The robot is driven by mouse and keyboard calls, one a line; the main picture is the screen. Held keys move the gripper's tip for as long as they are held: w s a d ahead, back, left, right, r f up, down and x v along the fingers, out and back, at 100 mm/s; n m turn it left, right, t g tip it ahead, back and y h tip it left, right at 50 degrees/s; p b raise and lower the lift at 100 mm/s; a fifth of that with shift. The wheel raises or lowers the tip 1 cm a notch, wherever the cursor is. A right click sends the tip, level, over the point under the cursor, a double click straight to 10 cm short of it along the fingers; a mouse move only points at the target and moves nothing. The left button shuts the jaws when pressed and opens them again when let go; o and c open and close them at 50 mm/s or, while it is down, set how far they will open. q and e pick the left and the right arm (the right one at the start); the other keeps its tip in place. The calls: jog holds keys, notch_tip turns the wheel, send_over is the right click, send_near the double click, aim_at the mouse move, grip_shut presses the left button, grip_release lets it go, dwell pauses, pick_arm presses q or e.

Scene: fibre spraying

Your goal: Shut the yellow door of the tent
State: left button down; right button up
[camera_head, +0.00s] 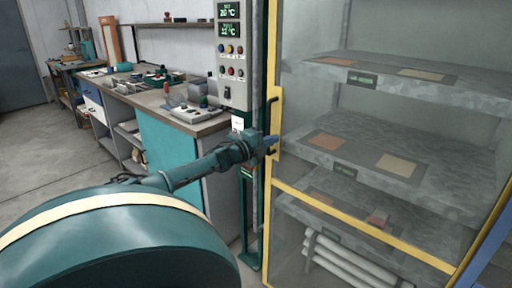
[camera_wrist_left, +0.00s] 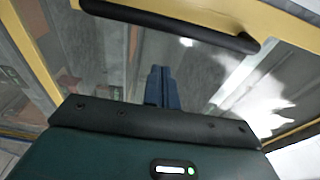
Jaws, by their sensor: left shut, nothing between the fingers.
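The yellow-framed door (camera_head: 277,120) with clear panels stands upright in front of the tent's shelves. I cannot tell whether it is fully shut. Its black handle (camera_head: 271,108) is on the left upright of the frame; in the left wrist view the handle (camera_wrist_left: 170,22) crosses the top. My left gripper (camera_head: 272,141) is shut and empty, its blue fingertips by the lower part of the handle and close to the frame. In the left wrist view the closed fingers (camera_wrist_left: 161,88) point at the clear panel below the handle; contact cannot be told. My right gripper is out of view.
Grey shelves (camera_head: 450,125) with small flat samples show behind the panel, and white tubes (camera_head: 350,262) lie below. A control box (camera_head: 232,60) hangs left of the door. A workbench (camera_head: 190,127) with tools stands at left; the floor (camera_head: 50,150) beyond it is open.

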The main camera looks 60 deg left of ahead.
pick_arm(q)
jog(key=s+d+p, duration=0.1)
jog(key=s, duration=0.6)
jog(key=shift+p, duration=0.35)
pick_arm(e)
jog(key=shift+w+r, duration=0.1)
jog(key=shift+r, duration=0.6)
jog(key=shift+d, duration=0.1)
